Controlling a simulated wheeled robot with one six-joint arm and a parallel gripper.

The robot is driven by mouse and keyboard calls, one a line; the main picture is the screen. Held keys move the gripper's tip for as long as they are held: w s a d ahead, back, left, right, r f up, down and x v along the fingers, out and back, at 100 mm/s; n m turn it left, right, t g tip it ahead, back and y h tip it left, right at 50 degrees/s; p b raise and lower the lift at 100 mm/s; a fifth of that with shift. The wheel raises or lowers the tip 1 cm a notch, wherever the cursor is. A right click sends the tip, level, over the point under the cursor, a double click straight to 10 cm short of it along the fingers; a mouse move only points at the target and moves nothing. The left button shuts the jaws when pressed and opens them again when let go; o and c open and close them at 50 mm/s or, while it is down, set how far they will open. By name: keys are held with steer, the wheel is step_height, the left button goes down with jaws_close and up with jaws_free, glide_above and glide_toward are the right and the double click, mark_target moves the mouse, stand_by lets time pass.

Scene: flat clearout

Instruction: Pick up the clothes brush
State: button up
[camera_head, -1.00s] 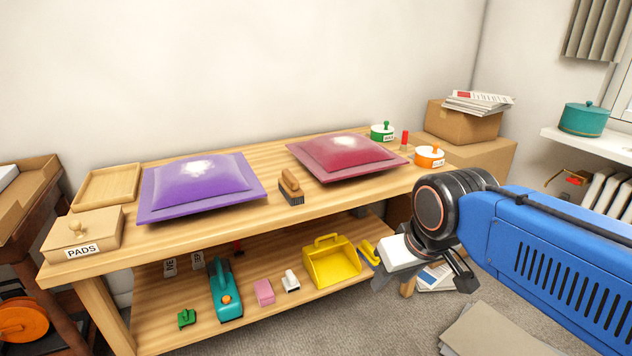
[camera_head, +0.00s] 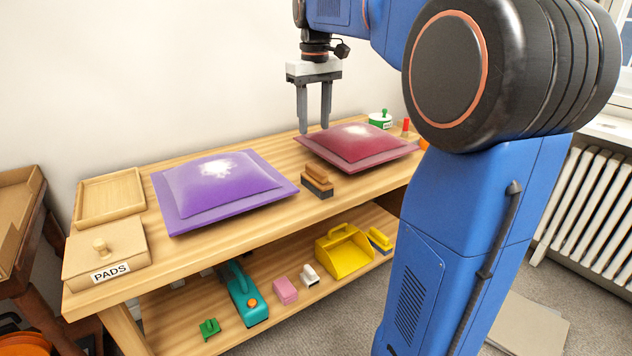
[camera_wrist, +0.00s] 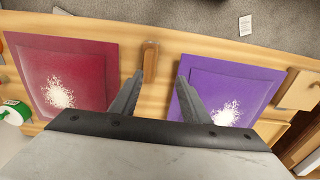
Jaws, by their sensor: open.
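The clothes brush (camera_head: 317,182), with a wooden handle and dark bristles, sits on the table top between the purple cushion (camera_head: 215,185) and the red cushion (camera_head: 355,145). Both cushions have a white powdery patch. My gripper (camera_head: 315,130) is open and empty, pointing down above the back of the table, with its tips higher than the brush. In the wrist view the brush (camera_wrist: 151,56) shows beyond the tips of my gripper (camera_wrist: 158,85), nearer the left finger. Nothing touches the brush.
A box labelled PADS (camera_head: 105,252) and a wooden tray (camera_head: 110,197) stand at the left end.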

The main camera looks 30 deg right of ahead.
steer(key=w+d, duration=0.2)
steer(key=w, duration=0.1)
glide_above(316, 167)
steer(key=shift+g, duration=0.3)
steer(key=f, duration=1.1)
steer(key=shift+s+a+f, duration=0.1)
steer(key=shift+s, duration=0.25)
steer(key=shift+w+f, duration=0.15)
steer(key=shift+f, duration=1.2)
steer(key=shift+w+f, duration=0.1)
steer(key=shift+f, duration=1.2)
steer(key=c, duration=0.8)
